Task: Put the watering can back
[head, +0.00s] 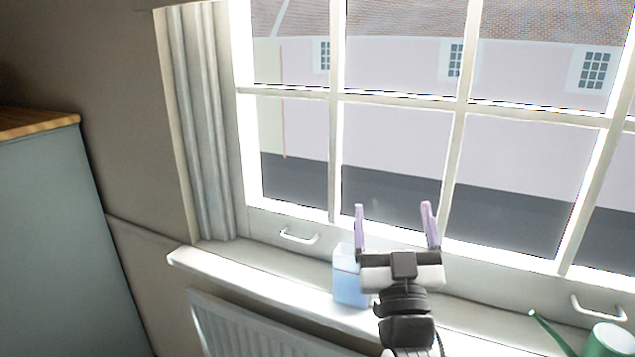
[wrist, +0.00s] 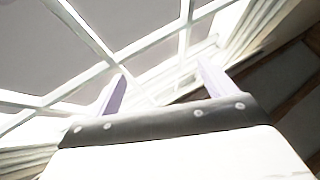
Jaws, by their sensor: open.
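A green watering can (head: 606,340) stands at the bottom right of the head view, on or near the window sill. Its spout points up and to the left, and the frame edge cuts off its lower part. My gripper (head: 396,212) is raised in front of the window, left of the can and well apart from it. Its two lilac fingers are spread with nothing between them. In the wrist view my gripper (wrist: 160,85) also shows open and empty against the window.
A light blue box-like item (head: 348,284) stands on the white window sill (head: 260,284), partly hidden behind my gripper. A radiator (head: 240,325) is below the sill. A grey cabinet with a wooden top (head: 40,125) stands at left. The sill's left end is clear.

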